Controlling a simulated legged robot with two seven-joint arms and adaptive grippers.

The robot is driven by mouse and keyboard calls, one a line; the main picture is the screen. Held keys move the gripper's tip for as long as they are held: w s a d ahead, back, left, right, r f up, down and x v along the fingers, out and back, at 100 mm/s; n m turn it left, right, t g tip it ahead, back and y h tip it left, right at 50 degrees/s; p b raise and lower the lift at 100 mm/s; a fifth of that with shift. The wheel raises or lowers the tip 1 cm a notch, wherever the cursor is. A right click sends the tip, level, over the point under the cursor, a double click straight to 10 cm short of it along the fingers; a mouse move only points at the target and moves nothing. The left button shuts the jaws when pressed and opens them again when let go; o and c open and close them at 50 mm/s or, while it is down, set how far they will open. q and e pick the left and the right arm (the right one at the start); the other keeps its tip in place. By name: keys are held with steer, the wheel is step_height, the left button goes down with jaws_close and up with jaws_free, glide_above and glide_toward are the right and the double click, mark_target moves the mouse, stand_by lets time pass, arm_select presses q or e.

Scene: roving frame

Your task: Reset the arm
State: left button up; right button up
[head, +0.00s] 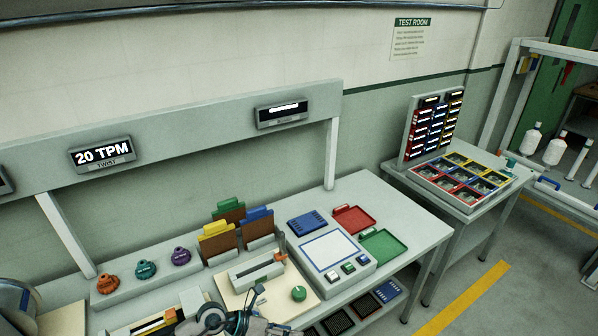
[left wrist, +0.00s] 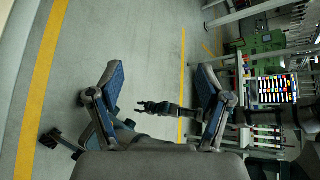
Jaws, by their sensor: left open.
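My left gripper (left wrist: 160,72) shows in the left wrist view with its two blue-padded fingers spread wide. It is open and nothing is between the fingers; behind the gap lies grey floor. A small dark jointed form with prongs (left wrist: 160,107) shows beyond the fingers; I cannot tell whether it is my other gripper. In the head view, part of one of my arms (head: 225,320) shows at the bottom edge, in front of the workbench (head: 395,202). Which arm it is, and its jaw state, are unclear.
The bench holds coloured knobs (head: 146,269), upright folders (head: 218,240), a panel with a white screen (head: 331,252), and red (head: 353,219) and green (head: 382,246) trays. A side table (head: 480,213) carries a bin rack (head: 434,128). Floor with a yellow line (head: 465,297) is clear.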

arm_select(q)
steer(key=d+r+n+t+h, duration=0.2)
steer(key=d+r+n+h, duration=0.15)
steer(key=r, duration=0.25)
step_height(320, 180, up, 5)
steer(key=w+a+n+t, duration=0.2)
steer(key=n+t, duration=0.9)
steer(key=w+a+f+n+t+y, duration=0.2)
steer(key=a+f+n+t+y, duration=0.25)
steer(key=a+n+y, duration=0.75)
steer(key=s+a+f+n+g+y, duration=0.2)
steer(key=f+n, duration=0.3)
steer(key=f, duration=0.1)
steer(key=s+a+f+n+g+y, duration=0.2)
steer(key=s+a+f+n+y, duration=0.1)
steer(key=f+n, duration=0.15)
steer(key=s+a+f+n+g, duration=0.1)
steer(key=s+f+n+g, duration=0.1)
steer(key=s+f+g, duration=0.7)
steer(key=s+a+f+n+g, duration=0.2)
steer(key=s+f, duration=0.4)
steer(key=s, duration=0.7)
step_height(320, 180, down, 27)
steer(key=s+g+b, duration=0.1)
steer(key=s, duration=0.1)
steer(key=s+a+f+g+b, duration=0.1)
steer(key=s+a+f, duration=0.1)
steer(key=s+f, duration=1.4)
steer(key=shift+s+a+f, duration=0.2)
steer(key=shift+s+a, duration=0.2)
